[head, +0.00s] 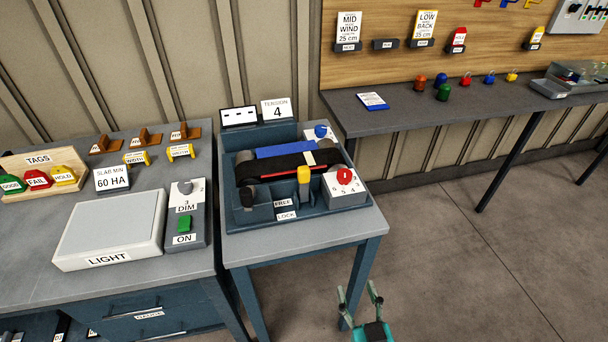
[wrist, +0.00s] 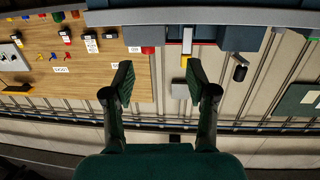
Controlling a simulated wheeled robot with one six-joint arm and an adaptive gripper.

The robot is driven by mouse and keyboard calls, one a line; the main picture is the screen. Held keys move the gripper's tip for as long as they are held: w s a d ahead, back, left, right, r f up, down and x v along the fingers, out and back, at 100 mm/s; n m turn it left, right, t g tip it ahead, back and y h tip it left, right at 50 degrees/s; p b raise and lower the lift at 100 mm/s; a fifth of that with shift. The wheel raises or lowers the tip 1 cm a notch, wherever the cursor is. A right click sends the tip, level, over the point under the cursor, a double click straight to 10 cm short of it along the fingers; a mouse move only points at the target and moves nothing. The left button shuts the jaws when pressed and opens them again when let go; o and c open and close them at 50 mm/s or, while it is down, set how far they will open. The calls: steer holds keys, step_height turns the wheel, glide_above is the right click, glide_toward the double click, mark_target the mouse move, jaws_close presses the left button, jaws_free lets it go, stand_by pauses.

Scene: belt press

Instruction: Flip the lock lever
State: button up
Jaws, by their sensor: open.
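The belt press (head: 328,217) stands on a small blue-grey table. A lever with a yellow grip (head: 304,175) stands roughly upright at its front, near the FREE label (head: 282,203) and the LOCK label (head: 287,216). The yellow grip also shows in the upside-down wrist view (wrist: 184,61), at the top centre. My gripper (head: 358,290) is open and empty, in front of the table's right front corner and apart from the lever. Its two fingers (wrist: 160,82) are spread in the wrist view, with nothing between them.
A white box with a red dial (head: 344,177) sits right of the lever, and a black handle (head: 248,196) left of it. The left bench holds a light pad (head: 110,226) and tags. A wall bench (head: 410,110) stands behind right. Floor at right is clear.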

steer(key=n+t+y, duration=0.1)
steer(key=y, duration=0.1)
glide_toward(305, 175)
steer(key=x, duration=1.1)
steer(key=shift+w, duration=0.2)
steer(key=shift+c, duration=0.2)
jaws_close()
